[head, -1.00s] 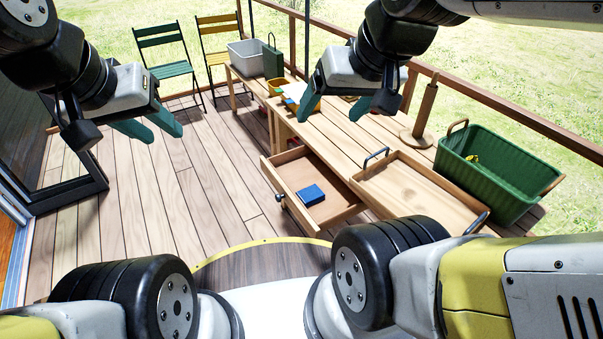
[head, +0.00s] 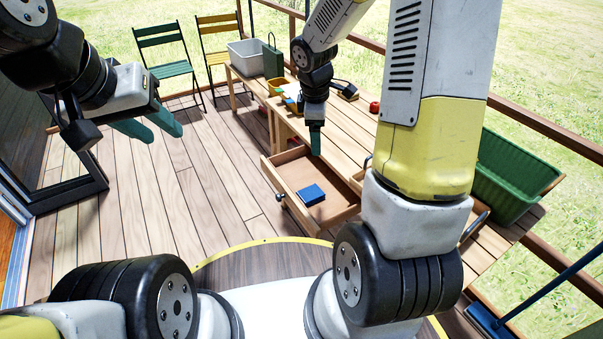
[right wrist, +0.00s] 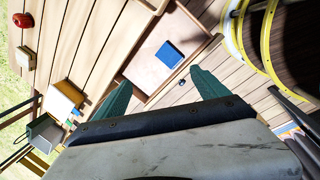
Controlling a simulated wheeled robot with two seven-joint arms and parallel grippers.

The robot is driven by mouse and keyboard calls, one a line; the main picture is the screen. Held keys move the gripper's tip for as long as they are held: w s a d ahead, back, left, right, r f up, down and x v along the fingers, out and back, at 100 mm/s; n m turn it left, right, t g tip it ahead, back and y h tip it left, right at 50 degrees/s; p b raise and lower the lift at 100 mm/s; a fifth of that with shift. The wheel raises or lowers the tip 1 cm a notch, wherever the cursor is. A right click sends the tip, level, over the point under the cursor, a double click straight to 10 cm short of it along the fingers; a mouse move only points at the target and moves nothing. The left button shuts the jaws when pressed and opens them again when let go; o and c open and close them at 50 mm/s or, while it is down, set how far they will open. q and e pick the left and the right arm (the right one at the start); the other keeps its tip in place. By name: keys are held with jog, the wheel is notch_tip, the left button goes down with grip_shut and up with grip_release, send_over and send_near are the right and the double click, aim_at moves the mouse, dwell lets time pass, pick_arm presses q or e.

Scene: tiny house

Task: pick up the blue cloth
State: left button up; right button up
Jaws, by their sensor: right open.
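The blue cloth (head: 311,195), a small folded square, lies in the open drawer (head: 283,174) of the wooden table. It also shows in the right wrist view (right wrist: 169,51), beyond the fingertips. My right gripper (head: 315,146) is near the drawer's back edge, apart from the cloth. In the right wrist view its teal fingers (right wrist: 160,85) are spread with nothing between them. My left gripper (head: 162,132) hangs at the left over the deck, its two fingertips apart and empty.
The table carries a grey bin (head: 246,56), a green box (head: 273,62), a red round object (head: 374,107) and a green basket (head: 505,185). My right arm hides most of a wooden tray. A blue broom (head: 487,321) is at right. Deck left of the drawer is clear.

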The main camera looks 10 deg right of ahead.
aim_at(310, 193)
jog(key=w+f+n, duration=0.1)
jog(key=f+n, duration=0.1)
jog(key=f, duration=0.4)
jog(key=w+a+f+n+g, duration=0.1)
jog(key=f+n, duration=0.1)
jog(key=f, duration=0.4)
jog(key=w+a+f+n, duration=0.1)
jog(key=f+n, duration=0.2)
jog(key=f, duration=0.3)
jog(key=shift+w+a+f+g, duration=0.1)
jog(key=shift+f+g, duration=0.1)
jog(key=shift+g, duration=0.1)
jog(key=f, duration=0.2)
jog(key=d+f, duration=0.1)
jog(key=f, duration=0.5)
jog(key=shift+w+d, duration=0.2)
jog(key=shift+w, duration=0.05)
jog(key=shift+r, duration=0.1)
jog(key=c, duration=1.6)
jog(key=shift+o, duration=0.2)
notch_tip(310, 193, up, 10)
